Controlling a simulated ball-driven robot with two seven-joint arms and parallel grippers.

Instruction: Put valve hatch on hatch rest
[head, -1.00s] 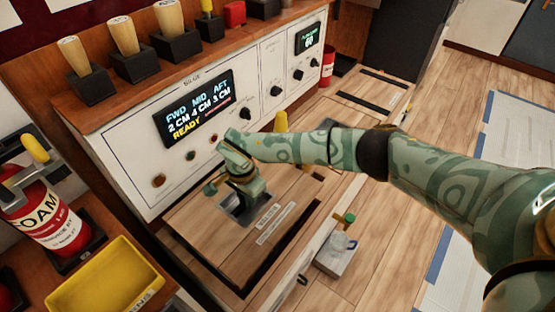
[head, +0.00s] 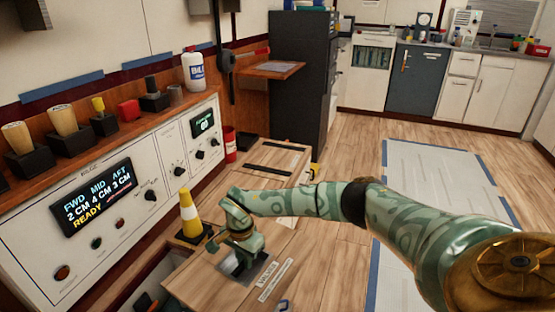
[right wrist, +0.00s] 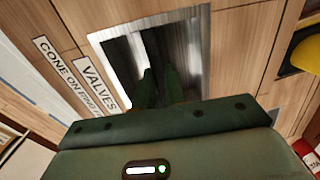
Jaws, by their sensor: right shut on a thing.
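The valve hatch (head: 195,278) is a wooden panel with a "VALVES" label and a metal-framed recessed pull, at the lower middle of the head view. My right gripper (head: 240,262) reaches down into the recess and is shut on the hatch's pull. In the right wrist view the fingers (right wrist: 160,88) sit inside the dark recess of the hatch (right wrist: 235,50). A dark opening shows at the hatch's left. A wooden surface with black strips (head: 285,158), which may be the hatch rest, lies beyond it. My left gripper is out of view.
The bilge panel (head: 110,215) runs along the left. A red can (head: 230,145) stands behind, and a dark cabinet (head: 300,80) rises at the back. Open floor lies to the right.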

